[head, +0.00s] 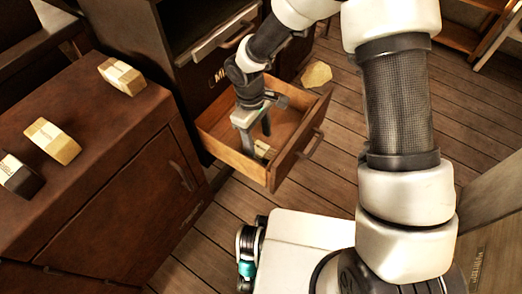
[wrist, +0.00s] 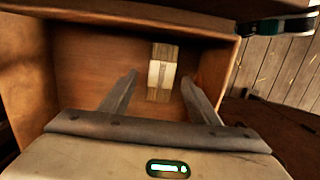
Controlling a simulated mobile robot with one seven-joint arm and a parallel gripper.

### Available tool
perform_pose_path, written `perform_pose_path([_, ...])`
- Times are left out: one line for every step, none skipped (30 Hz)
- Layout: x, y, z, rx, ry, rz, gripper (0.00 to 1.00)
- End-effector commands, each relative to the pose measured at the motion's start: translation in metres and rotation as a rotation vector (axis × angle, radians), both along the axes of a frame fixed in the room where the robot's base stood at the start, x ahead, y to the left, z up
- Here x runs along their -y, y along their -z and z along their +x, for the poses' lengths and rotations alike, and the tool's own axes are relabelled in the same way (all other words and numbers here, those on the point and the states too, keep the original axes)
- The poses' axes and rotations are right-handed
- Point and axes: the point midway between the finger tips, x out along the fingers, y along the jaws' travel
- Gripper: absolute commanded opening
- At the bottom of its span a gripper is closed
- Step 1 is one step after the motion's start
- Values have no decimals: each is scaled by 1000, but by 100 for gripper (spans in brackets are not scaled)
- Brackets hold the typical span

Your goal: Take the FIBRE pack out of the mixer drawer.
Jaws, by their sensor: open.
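The open mixer drawer (head: 292,158) is a wooden box pulled out from the dark cabinet. One pack (wrist: 162,72) lies on its floor, with brown ends and a pale label band whose lettering I cannot read. In the head view the pack (head: 262,148) is partly hidden by my gripper. My gripper (head: 257,142) reaches down into the drawer with its fingers apart and empty. In the wrist view the pack shows between the two fingertips and extends beyond them; I cannot tell how high the fingertips are above the drawer floor.
Three similar packs, two pale (head: 122,76) (head: 52,141) and one dark (head: 18,175), lie on the brown cabinet top (head: 95,125) at left. The drawer's handle (head: 312,143) faces right. A yellowish piece (head: 316,74) lies on the plank floor behind the drawer.

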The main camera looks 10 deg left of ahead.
Motion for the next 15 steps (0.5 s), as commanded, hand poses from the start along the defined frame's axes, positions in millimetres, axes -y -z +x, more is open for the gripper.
perform_pose_path([1,9,-2,-2,-1,-1,56])
perform_pose_path([1,13,-3,-3,-1,-1,56])
perform_pose_path([2,20,-4,-3,-2,-2,56])
perform_pose_path([2,25,-5,-3,-1,-3,56])
perform_pose_path([3,30,-6,-3,-1,-3,56])
perform_pose_path([3,35,-6,-3,0,-2,56])
perform_pose_path([4,39,-6,-3,0,-2,56])
perform_pose_path([4,42,-6,-2,-1,-2,56])
perform_pose_path([5,45,-6,-2,0,-1,56])
perform_pose_path([5,45,-6,-2,0,-1,56])
perform_pose_path([5,46,-6,-1,0,-1,56])
perform_pose_path([5,45,-6,0,0,-1,56])
perform_pose_path([5,45,-6,0,0,-1,56])
perform_pose_path([5,45,-6,0,1,-1,56])
perform_pose_path([5,45,-6,0,1,-1,56])
